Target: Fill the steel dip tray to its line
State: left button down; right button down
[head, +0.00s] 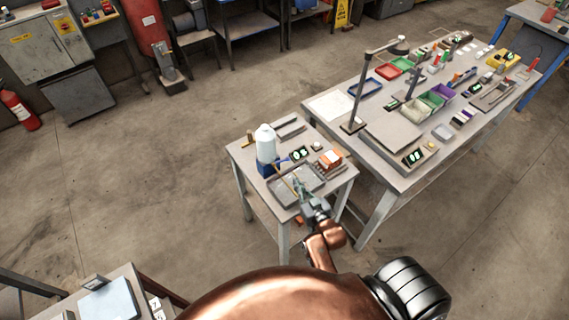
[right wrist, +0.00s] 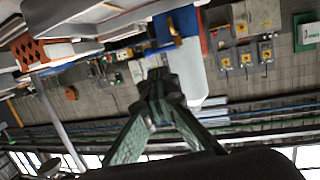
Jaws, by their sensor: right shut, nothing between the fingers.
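The grey steel dip tray (head: 284,199) lies on the small table in the head view, and my right arm partly covers it. I cannot make out its line or any liquid in it. A white bottle (head: 266,143) stands upright with a blue part (head: 268,169) at its foot, behind the tray. The bottle also shows upside down in the right wrist view (right wrist: 192,70). My right gripper (head: 298,184) is over the tray, shut and empty. Its fingertips (right wrist: 158,78) meet in front of the bottle in the right wrist view; contact cannot be told. My left gripper is out of view.
An orange brick (head: 329,158) and a small lit display (head: 299,153) sit behind the tray. Grey bars (head: 290,128) lie at the small table's (head: 243,154) back. A larger workbench (head: 385,181) with bins and a lamp stands close on the right.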

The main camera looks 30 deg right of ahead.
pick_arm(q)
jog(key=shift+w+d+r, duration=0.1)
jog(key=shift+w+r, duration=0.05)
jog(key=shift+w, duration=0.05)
pick_arm(e)
jog(key=x, duration=1.1)
jog(key=shift+w, duration=0.25)
jog(key=shift+w+d, duration=0.1)
jog(key=shift+w, duration=0.05)
